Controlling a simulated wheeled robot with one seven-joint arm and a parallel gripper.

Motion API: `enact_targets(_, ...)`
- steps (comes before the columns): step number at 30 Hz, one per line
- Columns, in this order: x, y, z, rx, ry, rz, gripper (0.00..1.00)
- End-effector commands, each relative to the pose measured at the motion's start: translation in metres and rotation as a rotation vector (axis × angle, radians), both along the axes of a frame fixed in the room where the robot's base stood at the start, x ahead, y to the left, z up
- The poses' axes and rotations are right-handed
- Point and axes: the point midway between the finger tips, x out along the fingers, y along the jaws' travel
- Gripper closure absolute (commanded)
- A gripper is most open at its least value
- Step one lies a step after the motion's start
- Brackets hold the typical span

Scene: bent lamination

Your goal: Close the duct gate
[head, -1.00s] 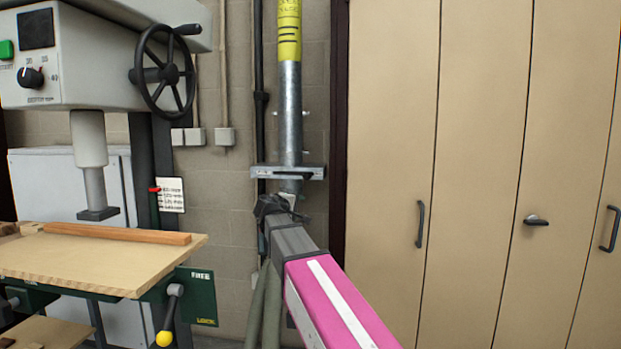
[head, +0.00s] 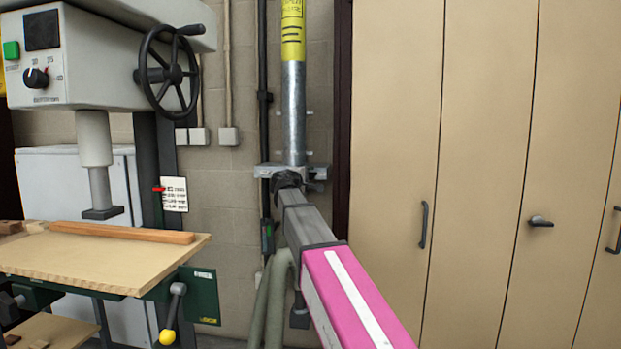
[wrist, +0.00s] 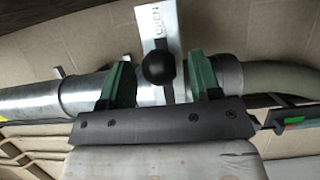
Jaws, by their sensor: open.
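The duct gate (head: 265,170) sits at the lower end of the metal duct pipe (head: 293,110) in the head view, partly hidden behind the end of my arm. In the wrist view its pale slide plate (wrist: 160,28) carries the word OPEN and a round black knob (wrist: 158,67). My gripper (wrist: 162,62) is open, with one green finger on each side of the knob. Gaps show between the fingers and the knob. The metal pipe also shows left in the wrist view (wrist: 50,98), and a grey-green hose (wrist: 275,75) joins at the right.
A drill press (head: 100,60) with a wooden board (head: 95,262) on its table stands at the left. Tan cabinet doors (head: 480,150) fill the right. A dark upright pipe (head: 263,120) runs along the block wall beside the duct.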

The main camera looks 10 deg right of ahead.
Motion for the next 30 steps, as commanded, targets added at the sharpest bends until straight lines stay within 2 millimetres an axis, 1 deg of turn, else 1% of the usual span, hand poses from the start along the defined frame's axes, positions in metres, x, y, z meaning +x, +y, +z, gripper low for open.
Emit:
enact_targets(1, 0.005, -0.004, 0.0, 0.0, 0.0, -0.001, 0.42)
enact_targets(5, 0.011, -0.009, 0.0, 0.001, 0.001, -0.002, 0.42)
enact_targets(14, 0.012, -0.011, -0.001, 0.001, 0.001, -0.001, 0.42)
enact_targets(15, 0.012, -0.011, 0.0, 0.001, 0.001, -0.001, 0.46)
enact_targets(17, 0.012, -0.011, 0.0, 0.001, 0.001, -0.001, 0.65)
enact_targets(18, 0.012, -0.011, 0.0, 0.001, 0.001, -0.001, 0.78)
enact_targets(20, 0.012, -0.011, -0.001, 0.001, 0.001, -0.001, 0.98)
enact_targets(21, 0.012, -0.011, -0.001, 0.001, 0.001, -0.001, 1.0)
enact_targets(24, 0.012, -0.009, -0.001, 0.001, 0.001, 0.0, 1.0)
enact_targets(26, 0.014, -0.005, -0.001, 0.001, 0.001, 0.0, 1.0)
enact_targets(29, 0.021, 0.012, 0.0, 0.001, 0.0, 0.003, 1.0)
enact_targets(30, 0.025, 0.021, 0.0, 0.001, 0.0, 0.002, 1.0)
